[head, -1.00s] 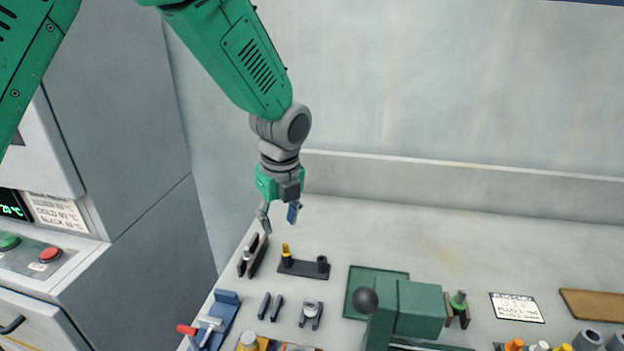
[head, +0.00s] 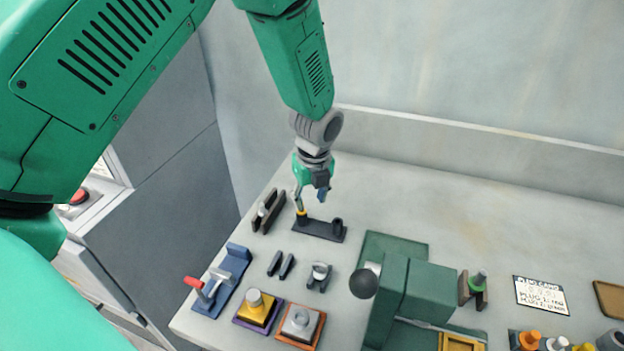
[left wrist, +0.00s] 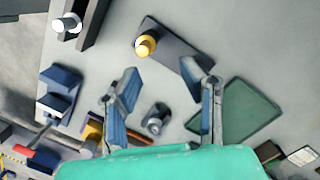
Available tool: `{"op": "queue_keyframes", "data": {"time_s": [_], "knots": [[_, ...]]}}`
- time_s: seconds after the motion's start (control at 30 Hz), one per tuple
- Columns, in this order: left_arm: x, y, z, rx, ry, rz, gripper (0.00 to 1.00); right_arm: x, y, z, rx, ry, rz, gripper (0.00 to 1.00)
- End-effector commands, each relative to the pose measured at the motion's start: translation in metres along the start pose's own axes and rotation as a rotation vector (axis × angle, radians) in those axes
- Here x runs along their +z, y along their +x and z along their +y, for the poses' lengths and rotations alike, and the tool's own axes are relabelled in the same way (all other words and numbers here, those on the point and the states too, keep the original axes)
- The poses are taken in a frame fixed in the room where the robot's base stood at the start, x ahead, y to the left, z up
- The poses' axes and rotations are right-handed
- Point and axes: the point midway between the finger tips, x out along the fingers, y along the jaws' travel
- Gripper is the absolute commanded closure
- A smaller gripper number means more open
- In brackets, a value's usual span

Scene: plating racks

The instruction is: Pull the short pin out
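A yellow-topped pin (head: 302,217) stands at the left end of a dark plate (head: 318,230), with a black round post (head: 337,224) at the other end. I cannot tell for sure which one is the short pin. My left gripper (head: 310,197) is above the plate, close to the yellow pin in the head view. In the left wrist view, the gripper (left wrist: 160,78) is open and empty. The yellow pin (left wrist: 146,44) there lies beyond the fingertips, and a finger hides the plate's right end. My right gripper is out of view.
A black forked holder with a grey pin (head: 268,211) stands left of the plate. Two black pieces (head: 280,265), a grey clamp (head: 319,276) and a blue fixture with a red handle (head: 222,280) are nearer. A green press (head: 418,296) stands right.

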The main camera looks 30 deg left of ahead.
Motion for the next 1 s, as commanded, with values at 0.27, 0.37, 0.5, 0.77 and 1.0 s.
{"op": "queue_keyframes", "data": {"time_s": [0.27,0.37,0.5,0.77,1.0], "knots": [[0.008,0.031,0.005,-0.004,-0.005,0.008,0.64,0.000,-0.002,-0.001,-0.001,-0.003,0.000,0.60],[0.004,0.031,0.002,-0.002,-0.004,0.004,0.64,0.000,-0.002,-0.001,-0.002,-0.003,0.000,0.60],[-0.002,0.028,-0.002,0.001,-0.002,-0.004,0.64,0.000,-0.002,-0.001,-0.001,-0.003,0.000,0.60],[-0.004,0.027,-0.003,0.002,-0.002,-0.004,1.00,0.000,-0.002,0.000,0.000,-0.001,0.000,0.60],[0.002,0.031,0.000,-0.005,-0.002,0.006,1.00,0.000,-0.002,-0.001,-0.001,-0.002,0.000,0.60]]}}
